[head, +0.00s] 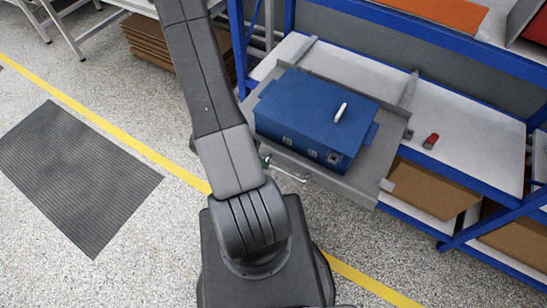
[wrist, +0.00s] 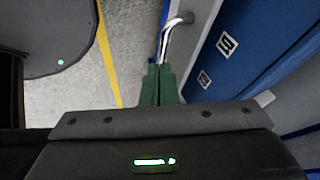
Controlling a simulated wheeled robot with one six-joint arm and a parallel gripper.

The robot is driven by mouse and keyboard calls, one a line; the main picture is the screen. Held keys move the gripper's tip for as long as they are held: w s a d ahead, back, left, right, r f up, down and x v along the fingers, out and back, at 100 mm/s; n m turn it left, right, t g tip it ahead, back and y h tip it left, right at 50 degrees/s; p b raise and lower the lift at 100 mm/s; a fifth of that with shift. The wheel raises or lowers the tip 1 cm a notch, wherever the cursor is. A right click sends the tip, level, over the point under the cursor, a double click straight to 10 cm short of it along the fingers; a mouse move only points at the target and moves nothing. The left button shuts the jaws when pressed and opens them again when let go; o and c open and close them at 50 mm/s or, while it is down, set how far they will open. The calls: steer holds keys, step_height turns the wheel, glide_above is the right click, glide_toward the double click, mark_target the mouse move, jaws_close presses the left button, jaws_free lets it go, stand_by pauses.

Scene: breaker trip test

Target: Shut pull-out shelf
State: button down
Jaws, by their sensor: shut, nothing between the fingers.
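The pull-out shelf (head: 361,182) is a grey tray that sticks out past the front of the blue rack. A blue box (head: 308,107) with a white lever on top sits on it. The shelf's silver bar handle (head: 290,174) is on its front edge and also shows in the wrist view (wrist: 172,38). My gripper (wrist: 160,72) has green fingers held together, empty, with the tips close to one end of the handle. I cannot tell whether they touch it. In the head view my arm hides most of the gripper and the shelf's left front part.
A red and grey item (head: 431,141) lies on the rack's white deck (head: 470,135), right of the shelf. Cardboard boxes (head: 430,188) are on the level below. A black mat (head: 75,180) and a yellow line (head: 110,130) are on the otherwise open floor at left.

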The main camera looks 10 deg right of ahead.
mark_target(283, 159)
steer(key=shift+w+d+f+p, duration=0.1)
steer(key=shift+w+d+f, duration=0.25)
steer(key=shift+w+d, duration=0.3)
steer(key=shift+w+d+f+p, duration=0.1)
steer(key=shift+w+d+f, duration=0.3)
steer(key=shift+d, duration=0.35)
steer(key=shift+w+d+f+p, duration=0.1)
steer(key=shift+w+d+f, duration=0.15)
steer(key=shift+w+d, duration=0.4)
steer(key=shift+d, duration=0.15)
